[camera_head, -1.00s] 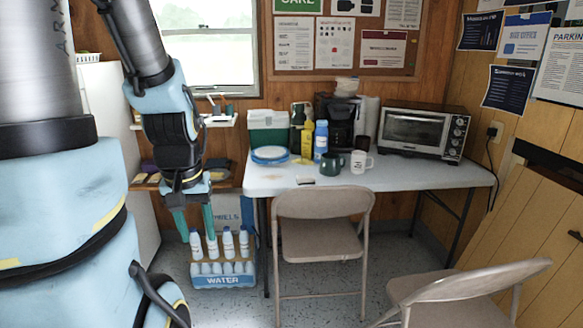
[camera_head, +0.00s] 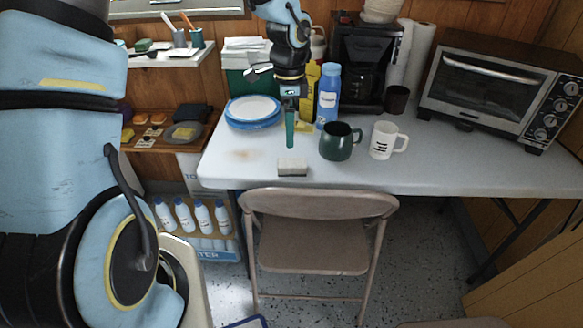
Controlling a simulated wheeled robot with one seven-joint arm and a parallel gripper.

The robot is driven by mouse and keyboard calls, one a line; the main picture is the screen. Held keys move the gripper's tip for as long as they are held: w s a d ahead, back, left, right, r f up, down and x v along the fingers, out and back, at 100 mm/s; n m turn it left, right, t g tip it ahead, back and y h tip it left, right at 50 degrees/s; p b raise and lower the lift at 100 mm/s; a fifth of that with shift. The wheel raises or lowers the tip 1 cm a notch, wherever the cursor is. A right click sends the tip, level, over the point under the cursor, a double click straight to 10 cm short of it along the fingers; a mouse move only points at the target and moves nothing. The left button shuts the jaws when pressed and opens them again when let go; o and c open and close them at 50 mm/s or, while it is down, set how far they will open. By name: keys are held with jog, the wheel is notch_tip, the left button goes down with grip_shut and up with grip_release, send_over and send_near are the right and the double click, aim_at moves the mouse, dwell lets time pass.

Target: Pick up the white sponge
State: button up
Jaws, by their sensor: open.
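The white sponge (camera_head: 292,168) is a small pale block lying flat near the front edge of the white table (camera_head: 415,172). My gripper (camera_head: 290,142) points down over the table, just behind and above the sponge, with nothing visibly held. Its green fingers line up one behind the other in this view, so the gap between them is hidden. The gripper is open and looks apart from the sponge.
A green mug (camera_head: 337,142) and a white mug (camera_head: 383,140) stand right of the sponge. Blue-rimmed plates (camera_head: 253,111), a blue bottle (camera_head: 328,95) and a yellow item (camera_head: 304,126) are behind. A folding chair (camera_head: 313,247) stands in front. The tabletop left of the sponge is clear.

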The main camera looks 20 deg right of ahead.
send_over(292, 162)
jog(key=f, duration=0.5)
jog(key=shift+w+d+f, duration=0.15)
jog(key=shift+w+d, duration=0.05)
jog(key=shift+w, duration=0.05)
jog(key=shift+s+a+f+p, duration=0.15)
jog(key=shift+f+p, duration=0.25)
jog(key=shift+f, duration=1)
jog(key=shift+s+a+f+p, duration=0.1)
jog(key=shift+f+p, duration=0.3)
jog(key=shift+f, duration=0.95)
jog(key=c, duration=1.4)
jog(key=shift+c, duration=0.2)
notch_tip(292, 162, up, 10)
jog(key=b, duration=0.1)
